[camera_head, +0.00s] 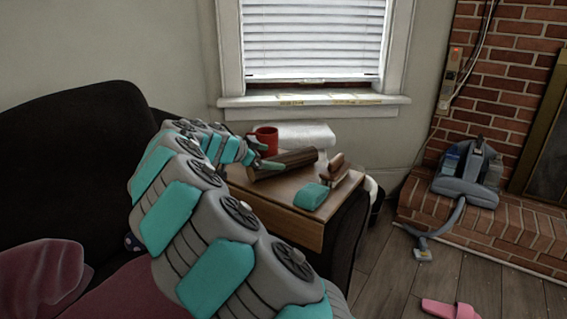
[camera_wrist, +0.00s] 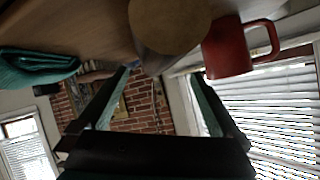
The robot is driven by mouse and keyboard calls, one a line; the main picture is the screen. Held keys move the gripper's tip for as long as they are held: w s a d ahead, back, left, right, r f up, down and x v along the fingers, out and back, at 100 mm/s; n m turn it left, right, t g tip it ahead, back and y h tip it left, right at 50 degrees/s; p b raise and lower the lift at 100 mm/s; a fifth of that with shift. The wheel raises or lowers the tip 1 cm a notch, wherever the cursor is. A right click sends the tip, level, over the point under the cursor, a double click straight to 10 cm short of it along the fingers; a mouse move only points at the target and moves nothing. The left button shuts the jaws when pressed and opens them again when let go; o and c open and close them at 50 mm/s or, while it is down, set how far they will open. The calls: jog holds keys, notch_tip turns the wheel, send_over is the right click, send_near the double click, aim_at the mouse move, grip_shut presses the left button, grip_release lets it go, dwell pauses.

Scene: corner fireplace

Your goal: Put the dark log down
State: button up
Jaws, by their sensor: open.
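The dark log (camera_head: 288,163) lies on its side on the wooden tabletop (camera_head: 270,200) beside the sofa. In the wrist view its pale round end (camera_wrist: 168,22) is close in front of my gripper (camera_wrist: 161,73). My fingers are spread apart with nothing between them. In the head view my gripper (camera_head: 266,158) is at the left end of the log, and I cannot tell whether a finger touches it.
A red mug (camera_head: 266,139) stands just behind the log. A folded teal cloth (camera_head: 311,196) and a brown wooden object (camera_head: 336,169) are to its right. The front left tabletop is bare. A grey vacuum (camera_head: 467,172) sits on the brick hearth.

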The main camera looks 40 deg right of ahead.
aim_at(281, 162)
jog(key=shift+s+f+p+x, duration=0.1)
jog(key=shift+f+p+x, duration=0.1)
jog(key=shift+x, duration=0.8)
jog(key=shift+s+f+p+x, duration=0.1)
jog(key=shift+p+x, duration=0.1)
jog(key=shift+x, duration=0.85)
jog(key=shift+f+p+x, duration=0.15)
jog(key=shift+p+x, duration=0.05)
jog(key=shift+x, duration=0.8)
jog(key=shift+a, duration=0.2)
grip_shut()
